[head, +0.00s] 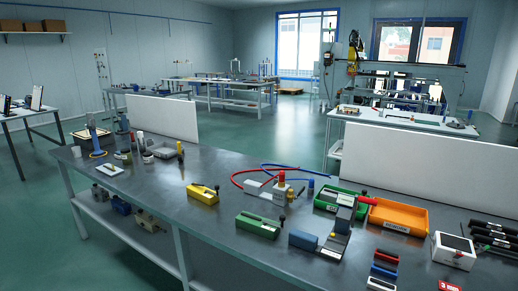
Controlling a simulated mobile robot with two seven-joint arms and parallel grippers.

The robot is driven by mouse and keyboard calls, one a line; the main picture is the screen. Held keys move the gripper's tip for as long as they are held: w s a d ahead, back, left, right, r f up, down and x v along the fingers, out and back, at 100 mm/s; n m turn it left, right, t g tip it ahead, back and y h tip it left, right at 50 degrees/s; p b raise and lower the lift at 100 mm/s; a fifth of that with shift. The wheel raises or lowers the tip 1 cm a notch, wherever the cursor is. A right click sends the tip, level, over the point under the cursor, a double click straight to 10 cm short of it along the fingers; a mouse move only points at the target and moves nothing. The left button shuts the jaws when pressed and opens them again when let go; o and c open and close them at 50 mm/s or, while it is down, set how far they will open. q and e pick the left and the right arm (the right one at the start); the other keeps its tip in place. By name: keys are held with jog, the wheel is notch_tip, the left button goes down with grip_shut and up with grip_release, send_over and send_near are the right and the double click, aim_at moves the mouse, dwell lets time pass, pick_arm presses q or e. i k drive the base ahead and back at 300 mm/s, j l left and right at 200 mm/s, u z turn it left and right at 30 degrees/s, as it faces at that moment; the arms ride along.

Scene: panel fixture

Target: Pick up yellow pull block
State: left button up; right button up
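The yellow pull block (201,195) lies on the dark grey workbench (160,205), left of the middle of the head view. It is a low yellow block with a dark knob at its right end. It stands clear of the things around it. Neither of my grippers shows in the head view.
A green block (257,226) with a dark knob and a blue-grey block (303,240) sit to its right. Red and blue hoses curve behind. A green bin (326,205) and orange bin (399,217) stand further right. Bench around the yellow block is clear.

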aim_at(195, 190)
jog(key=i+j, duration=0.2)
jog(key=j, duration=0.15)
jog(key=i+j+z, duration=0.1)
jog(key=j, duration=0.25)
jog(key=i+j+z, duration=0.1)
jog(key=i+j, duration=0.4)
jog(key=j, duration=0.25)
jog(key=i+j+z, duration=0.1)
jog(key=j, duration=0.3)
jog(key=i+j, duration=0.25)
jog(key=j, duration=0.15)
jog(key=i+j+z, duration=0.1)
jog(key=j, duration=0.3)
